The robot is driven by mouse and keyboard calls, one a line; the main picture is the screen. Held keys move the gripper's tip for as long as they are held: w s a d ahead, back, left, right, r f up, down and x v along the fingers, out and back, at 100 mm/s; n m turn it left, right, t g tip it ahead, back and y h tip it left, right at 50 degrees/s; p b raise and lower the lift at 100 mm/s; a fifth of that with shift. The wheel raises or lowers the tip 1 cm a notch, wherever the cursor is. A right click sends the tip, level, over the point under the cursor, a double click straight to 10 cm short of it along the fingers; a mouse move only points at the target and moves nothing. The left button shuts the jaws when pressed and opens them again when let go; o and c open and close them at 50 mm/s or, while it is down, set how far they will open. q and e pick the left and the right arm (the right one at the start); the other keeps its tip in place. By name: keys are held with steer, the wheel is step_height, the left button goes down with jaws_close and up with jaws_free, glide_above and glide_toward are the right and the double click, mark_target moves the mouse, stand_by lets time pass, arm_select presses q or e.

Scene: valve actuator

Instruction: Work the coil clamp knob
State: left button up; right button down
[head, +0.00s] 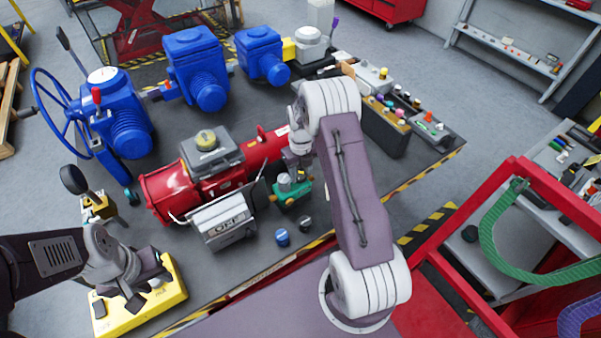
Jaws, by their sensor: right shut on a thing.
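A small green valve block (292,197) with a grey coil on top stands right of the grey OKF-marked box, in front of the red cylinder. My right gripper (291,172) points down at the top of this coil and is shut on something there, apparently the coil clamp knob. The knob is hidden by the gripper and wrist, so its angle cannot be told. My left gripper (145,282) is open and seems empty, low over the yellow case at the front left.
The red actuator cylinder (170,190) lies behind the valve. The grey box (222,222) stands close on its left. Two small caps, one blue (282,238) and one dark (305,224), lie in front. Blue actuators (197,70) stand at the back. The yellow case (170,295) is front left.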

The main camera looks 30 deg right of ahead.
steer(key=shift+s+f, duration=0.15)
steer(key=shift+s, duration=0.05)
stand_by(0.3)
steer(key=c, duration=0.9)
jaws_free()
steer(key=shift+c, duration=0.2)
steer(key=shift+o, duration=0.5)
steer(key=shift+d, duration=0.15)
steer(key=shift+w+a, duration=0.1)
steer(key=shift+a, duration=0.1)
steer(key=shift+d, duration=0.1)
